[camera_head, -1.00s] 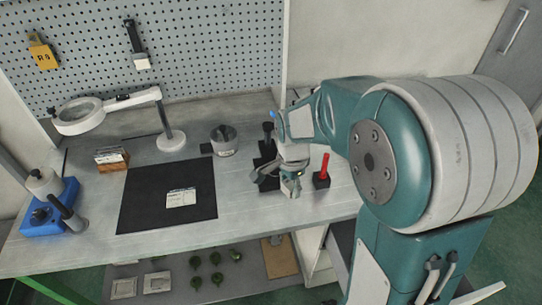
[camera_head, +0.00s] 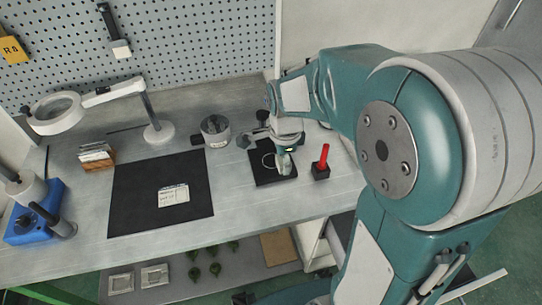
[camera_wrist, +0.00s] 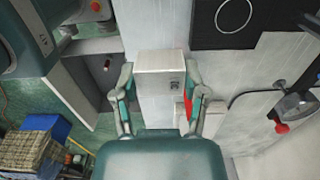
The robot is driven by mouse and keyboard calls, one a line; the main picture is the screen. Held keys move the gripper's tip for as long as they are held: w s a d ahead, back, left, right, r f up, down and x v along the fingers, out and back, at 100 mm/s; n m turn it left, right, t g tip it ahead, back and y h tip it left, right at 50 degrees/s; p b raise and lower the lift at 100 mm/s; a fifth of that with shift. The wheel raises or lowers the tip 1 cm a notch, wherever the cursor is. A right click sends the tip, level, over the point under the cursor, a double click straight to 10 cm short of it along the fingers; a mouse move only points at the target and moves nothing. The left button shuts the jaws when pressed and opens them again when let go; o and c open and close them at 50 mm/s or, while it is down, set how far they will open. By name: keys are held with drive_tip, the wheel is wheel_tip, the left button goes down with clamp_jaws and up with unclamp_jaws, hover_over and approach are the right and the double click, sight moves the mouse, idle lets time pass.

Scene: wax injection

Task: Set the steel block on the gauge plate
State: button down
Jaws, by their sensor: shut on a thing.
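My gripper (camera_wrist: 160,98) is shut on the steel block (camera_wrist: 160,72), a pale grey box with a small dark mark, held between both fingers in the wrist view. The gauge plate (camera_wrist: 204,29) is a black square with a thin white ring, at the top right of that view, apart from the block in the picture. In the head view my gripper (camera_head: 284,163) overlaps the right part of the gauge plate (camera_head: 262,177); the block is hard to make out there. The height of the block above the bench cannot be told.
A red upright piece on a black base (camera_head: 321,164) stands just right of the plate. A grey round pot (camera_head: 215,131) stands to its left. A black mat (camera_head: 140,205) with a card lies farther left. A magnifier lamp (camera_head: 158,131) stands behind the mat.

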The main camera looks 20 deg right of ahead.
drive_tip(key=w+f, duration=0.3)
drive_tip(key=w, duration=0.4)
hover_over(271, 160)
wheel_tip(271, 160, down, 6)
drive_tip(key=shift+s+d+f, duration=0.1)
drive_tip(key=shift+f, duration=1.5)
drive_tip(key=shift+c, duration=0.6)
unclamp_jaws()
drive_tip(key=shift+f, duration=0.1)
